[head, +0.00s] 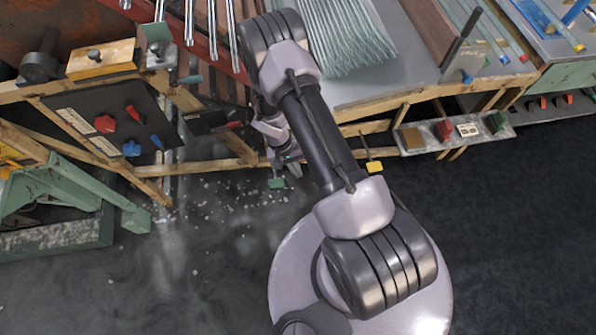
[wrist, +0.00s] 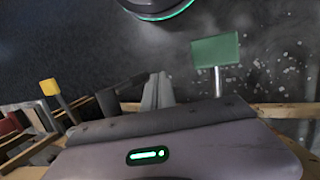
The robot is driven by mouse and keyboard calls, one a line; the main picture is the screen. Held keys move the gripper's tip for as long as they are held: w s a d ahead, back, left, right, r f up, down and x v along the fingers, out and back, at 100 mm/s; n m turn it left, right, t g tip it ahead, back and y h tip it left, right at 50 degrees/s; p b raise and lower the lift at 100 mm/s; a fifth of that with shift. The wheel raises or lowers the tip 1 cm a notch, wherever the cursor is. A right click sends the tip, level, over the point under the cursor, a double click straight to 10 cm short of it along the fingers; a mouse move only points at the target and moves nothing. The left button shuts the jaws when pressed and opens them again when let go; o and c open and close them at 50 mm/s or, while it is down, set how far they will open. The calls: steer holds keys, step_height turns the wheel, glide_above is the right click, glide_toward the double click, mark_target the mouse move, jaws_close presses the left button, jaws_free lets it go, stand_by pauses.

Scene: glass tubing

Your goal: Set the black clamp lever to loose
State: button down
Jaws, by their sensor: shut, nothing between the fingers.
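My gripper (wrist: 158,92) shows in the wrist view as pale grey fingers close together, shut and empty. In the head view my gripper (head: 289,153) is partly hidden beside my arm, near the bench's front edge. A dark bar (wrist: 128,86) lies just left of the fingers in the wrist view and may be the black clamp lever. I cannot tell whether they touch, and the bar's base is hidden. A green paddle (wrist: 215,50) on a metal stem stands right of the fingers; the green paddle (head: 277,183) also shows in the head view.
A yellow-tipped lever (head: 373,166) sticks out from the bench front; its yellow tip (wrist: 48,88) shows in the wrist view. A dark panel (head: 118,125) with red and blue knobs is at left. Glass tubes (head: 345,35) lie on the bench. Open floor (head: 500,240) is at right.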

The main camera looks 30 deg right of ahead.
steer(key=p+v, duration=0.5)
steer(key=v, duration=1.1)
